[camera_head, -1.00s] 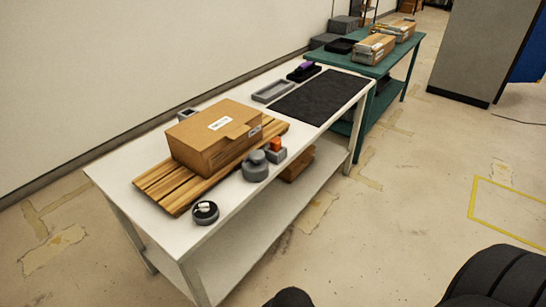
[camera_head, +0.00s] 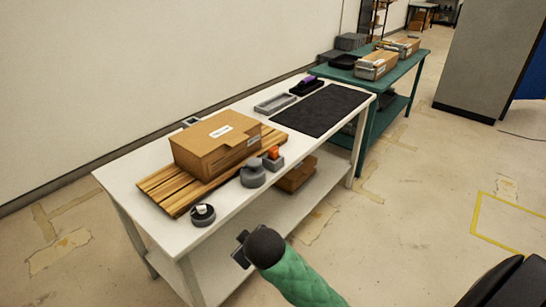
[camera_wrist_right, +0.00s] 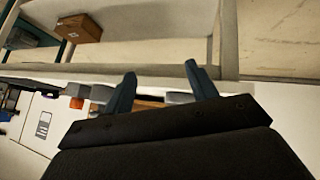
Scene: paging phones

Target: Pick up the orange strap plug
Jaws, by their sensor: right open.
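The orange strap plug (camera_head: 273,152) sits upright in a small grey block (camera_head: 273,163) near the front edge of the white table (camera_head: 125,172). It also shows in the right wrist view as a small orange patch (camera_wrist_right: 77,103), left of the fingers. My right gripper (camera_head: 240,250) is in front of the table, below and left of the plug in the head view, and apart from it. In the right wrist view its two fingers (camera_wrist_right: 163,85) are spread with nothing held between them. My left gripper is not in view.
A cardboard box (camera_head: 215,142) on a wooden slatted board (camera_head: 168,195) stands behind the plug. A round grey object (camera_head: 253,175) is just left of it, and a dark round dish (camera_head: 203,215) farther left. A black mat (camera_head: 325,108) lies to the right. A lower shelf holds a brown box (camera_head: 297,175).

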